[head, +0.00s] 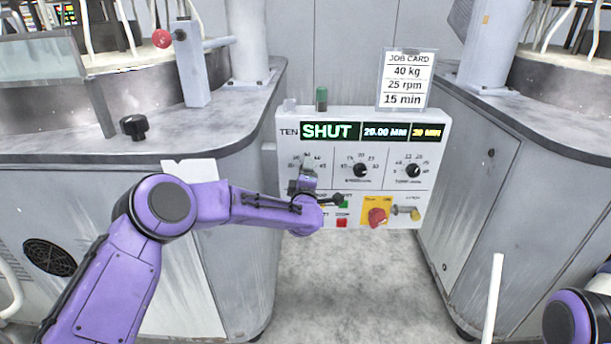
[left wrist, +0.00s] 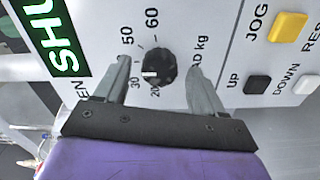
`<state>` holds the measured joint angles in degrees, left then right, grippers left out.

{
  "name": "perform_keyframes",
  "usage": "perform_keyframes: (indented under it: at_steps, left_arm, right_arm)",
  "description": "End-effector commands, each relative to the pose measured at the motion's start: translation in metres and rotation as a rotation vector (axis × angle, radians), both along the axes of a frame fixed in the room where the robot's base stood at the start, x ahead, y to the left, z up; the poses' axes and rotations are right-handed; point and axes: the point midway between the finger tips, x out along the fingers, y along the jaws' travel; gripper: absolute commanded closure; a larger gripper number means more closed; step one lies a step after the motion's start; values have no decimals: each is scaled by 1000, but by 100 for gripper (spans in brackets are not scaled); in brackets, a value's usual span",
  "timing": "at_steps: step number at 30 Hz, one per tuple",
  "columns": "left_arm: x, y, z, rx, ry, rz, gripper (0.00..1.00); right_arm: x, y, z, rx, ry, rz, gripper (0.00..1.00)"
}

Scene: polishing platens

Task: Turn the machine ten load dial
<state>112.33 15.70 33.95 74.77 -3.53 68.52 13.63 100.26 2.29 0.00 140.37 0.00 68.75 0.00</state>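The machine ten control panel (head: 432,180) stands between two machine bodies, and its display reads SHUT, 20.00 MM and 20 MIN. The load dial (left wrist: 158,66) is a black knob marked in kg in the left wrist view. Its white mark faces left, near the 30; the exact reading is unclear. In the head view my left gripper (head: 307,165) covers most of this dial. In the left wrist view my left gripper (left wrist: 159,68) is open, with one finger on each side of the dial and gaps showing. My right gripper is out of view.
A job card (head: 405,78) above the panel reads 40 kg, 25 rpm, 15 min. Two more dials (head: 360,170) (head: 413,171) sit right of the load dial. Below are a red switch (head: 377,216) and a keyed latch (head: 408,211). JOG (left wrist: 289,26), UP (left wrist: 257,84) and DOWN (left wrist: 306,84) buttons are nearby.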

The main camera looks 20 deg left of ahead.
Motion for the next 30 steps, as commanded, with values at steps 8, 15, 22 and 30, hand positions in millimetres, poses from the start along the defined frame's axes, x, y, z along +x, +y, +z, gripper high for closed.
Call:
perform_keyframes:
  at_steps: [8,15,22,30]
  left_arm:
    - [-16,-5,1,0,0,-1,31]
    - [-71,-21,1,1,0,-3,31]
    - [-100,-29,0,0,-1,0,31]
    - [-102,-30,0,0,0,0,31]
  right_arm:
    - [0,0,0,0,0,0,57]
    - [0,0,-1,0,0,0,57]
    - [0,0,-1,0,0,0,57]
    - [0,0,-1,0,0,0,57]
